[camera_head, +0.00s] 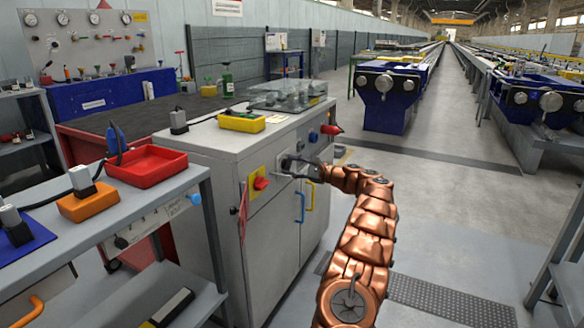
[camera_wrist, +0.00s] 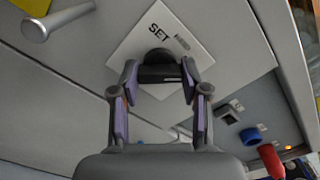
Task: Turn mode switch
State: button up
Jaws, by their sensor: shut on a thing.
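The mode switch (camera_wrist: 158,66) is a dark knob on a pale square plate (camera_wrist: 128,54) marked "SET", seen in the wrist view. It sits on the front of the grey cabinet (camera_head: 224,197). My gripper (camera_wrist: 159,82) is at the knob, with one finger on each side of it, shut on it. In the head view my gripper (camera_head: 292,168) reaches the cabinet front at the end of my copper-coloured arm. The knob and most of the plate are hard to make out there.
A red knob on a yellow plate (camera_head: 259,182) is left of my gripper. A red control (camera_head: 331,130) sticks out to the upper right. A blue handle (camera_head: 299,207) and a yellow handle (camera_head: 310,195) are below. A red tray (camera_head: 146,168) stands on the left shelf.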

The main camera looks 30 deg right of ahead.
jog(key=shift+f, duration=0.1)
jog(key=n+b, duration=1)
jog(key=n, duration=0.7)
jog(key=shift+b, duration=0.4)
jog(key=shift+n, duration=0.4)
jog(key=o, duration=1.1)
jog(key=shift+o, duration=0.2)
